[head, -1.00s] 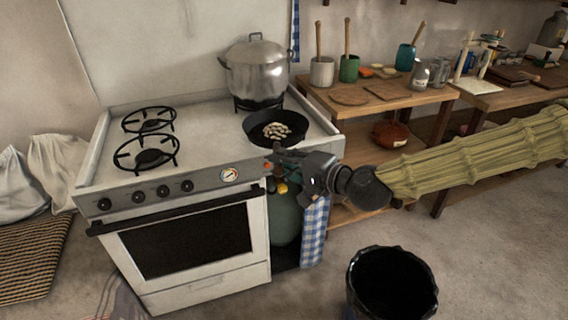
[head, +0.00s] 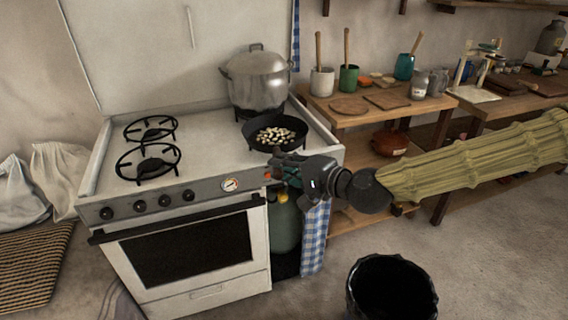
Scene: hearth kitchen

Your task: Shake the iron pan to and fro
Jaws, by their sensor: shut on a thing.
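The black iron pan (head: 250,137) is at the right front of the white stove (head: 205,112), over or just above the burner area; I cannot tell whether it touches. Pale pieces of food (head: 275,136) lie spread over its bottom. My gripper (head: 280,162) is at the pan's near side, at the stove's front right edge, shut on the pan's handle. The handle is mostly hidden by the gripper.
A lidded metal pot (head: 257,82) stands close behind the pan. Two bare burners (head: 148,166) are at the left. A green gas bottle (head: 284,225) stands below, right of the stove. A black bucket (head: 392,292) is on the floor, and a wooden shelf table (head: 345,112) is at the right.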

